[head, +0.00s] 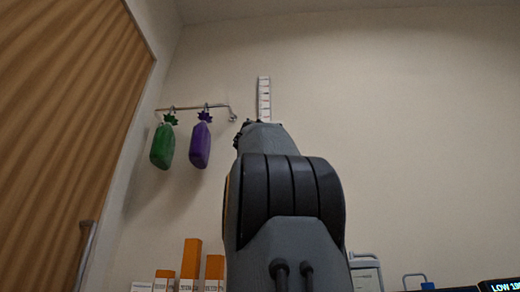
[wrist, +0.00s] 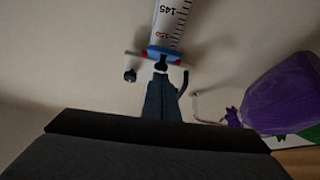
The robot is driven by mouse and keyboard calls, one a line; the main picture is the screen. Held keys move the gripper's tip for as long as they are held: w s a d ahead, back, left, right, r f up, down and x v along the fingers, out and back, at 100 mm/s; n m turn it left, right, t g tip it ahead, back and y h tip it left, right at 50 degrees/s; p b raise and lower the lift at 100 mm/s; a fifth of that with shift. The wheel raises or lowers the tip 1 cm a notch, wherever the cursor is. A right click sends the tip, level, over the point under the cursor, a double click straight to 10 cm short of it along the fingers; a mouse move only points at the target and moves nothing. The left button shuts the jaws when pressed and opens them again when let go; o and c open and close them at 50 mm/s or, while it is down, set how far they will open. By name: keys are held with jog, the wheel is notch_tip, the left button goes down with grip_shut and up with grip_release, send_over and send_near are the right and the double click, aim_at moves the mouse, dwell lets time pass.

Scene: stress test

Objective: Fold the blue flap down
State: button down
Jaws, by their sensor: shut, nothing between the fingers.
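The blue flap (wrist: 165,53) shows in the wrist view at the end of a white measuring scale (wrist: 171,22), whose marks near it read 145 and 150. Red shows at the flap's left end. My gripper (wrist: 161,72) is shut and empty, with its tip right at the flap's near edge; I cannot tell whether they touch. In the head view the scale (head: 264,98) stands upright on the wall above my arm. The flap is not visible there, and my arm hides the scale's lower part and my fingers.
A wall rail (head: 190,107) left of my arm carries a green bag (head: 163,146) and a purple bag (head: 200,145); the purple bag (wrist: 283,95) is close on the right in the wrist view. Orange boxes (head: 191,260) stand below. The wall to the right is bare.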

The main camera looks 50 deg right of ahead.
jog(key=w+d+f+b, duration=0.3)
jog(key=d+f+b, duration=0.2)
jog(key=f+b, duration=0.1)
jog(key=shift+w+d+f+b, duration=0.2)
jog(key=shift+w+d+b, duration=0.1)
jog(key=shift+d, duration=0.1)
dwell(0.4)
jog(key=shift+w+d+f, duration=0.1)
jog(key=shift+d+f, duration=0.05)
jog(key=shift+d, duration=0.05)
dwell(0.3)
jog(key=shift+a, duration=0.1)
jog(key=s+a+b, duration=0.2)
jog(key=a+b, duration=0.1)
jog(key=a, duration=0.2)
notch_tip(320, 180, down, 9)
jog(key=s+a+b, duration=0.1)
jog(key=b, duration=0.6)
jog(key=shift+s, duration=0.15)
jog(key=shift+a, duration=0.15)
